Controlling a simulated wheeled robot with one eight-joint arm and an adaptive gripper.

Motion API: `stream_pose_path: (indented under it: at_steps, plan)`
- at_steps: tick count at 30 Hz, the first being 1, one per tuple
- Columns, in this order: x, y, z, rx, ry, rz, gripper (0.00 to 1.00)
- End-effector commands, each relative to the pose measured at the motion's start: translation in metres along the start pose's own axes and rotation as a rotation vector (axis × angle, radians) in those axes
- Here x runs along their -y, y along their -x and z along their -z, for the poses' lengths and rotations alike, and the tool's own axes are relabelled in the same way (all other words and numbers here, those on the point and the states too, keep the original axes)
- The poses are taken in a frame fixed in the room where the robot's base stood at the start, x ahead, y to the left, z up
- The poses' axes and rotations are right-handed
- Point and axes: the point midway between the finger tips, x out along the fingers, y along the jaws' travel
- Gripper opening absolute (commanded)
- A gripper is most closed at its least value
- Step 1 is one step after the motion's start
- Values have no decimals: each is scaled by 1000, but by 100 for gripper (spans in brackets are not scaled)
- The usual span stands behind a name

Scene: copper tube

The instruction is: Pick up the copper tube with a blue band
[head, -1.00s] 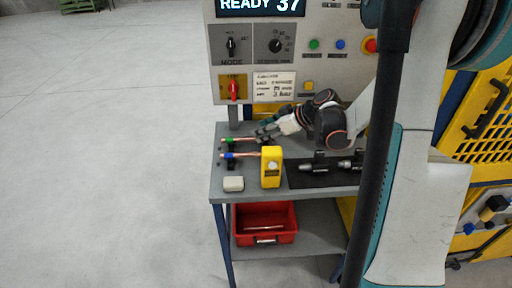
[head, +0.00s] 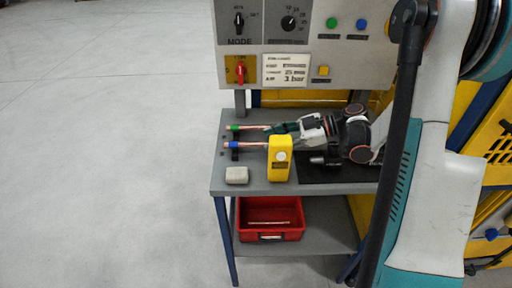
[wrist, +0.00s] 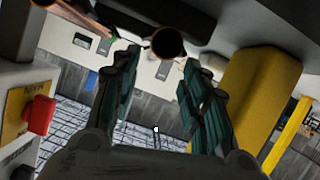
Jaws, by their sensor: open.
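The copper tube with a blue band (head: 252,144) lies on the grey workbench in the head view, its band near the left end and its right end by a yellow box. A second copper tube with a green band (head: 250,127) lies parallel behind it. My gripper (head: 272,129) is near the right ends of the tubes, with empty jaws. In the wrist view my gripper (wrist: 161,60) is spread wide, and an open copper tube end (wrist: 168,43) shows above and between the fingertips. Its band is not visible there. Another copper piece with green shows at upper left.
The yellow box (head: 280,158) stands close in front of my gripper; a yellow block (wrist: 255,90) fills the right of the wrist view. A pale block (head: 237,175) lies at the bench's front left. A red bin (head: 268,232) sits on the lower shelf. A control panel (head: 300,72) rises behind.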

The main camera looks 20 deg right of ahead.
Motion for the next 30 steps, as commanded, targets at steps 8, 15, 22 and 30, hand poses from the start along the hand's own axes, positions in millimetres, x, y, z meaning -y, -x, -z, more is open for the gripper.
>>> stream_pose_path:
  at_steps: [8, 15, 22, 30]
  plan:
    - [-1, -16, -1, 0, 0, 1, 41]
    - [-6, -50, -1, 0, 1, 1, 41]
    - [-6, -60, 1, 1, -1, -1, 41]
    - [-6, -59, 1, 1, -1, -1, 1]
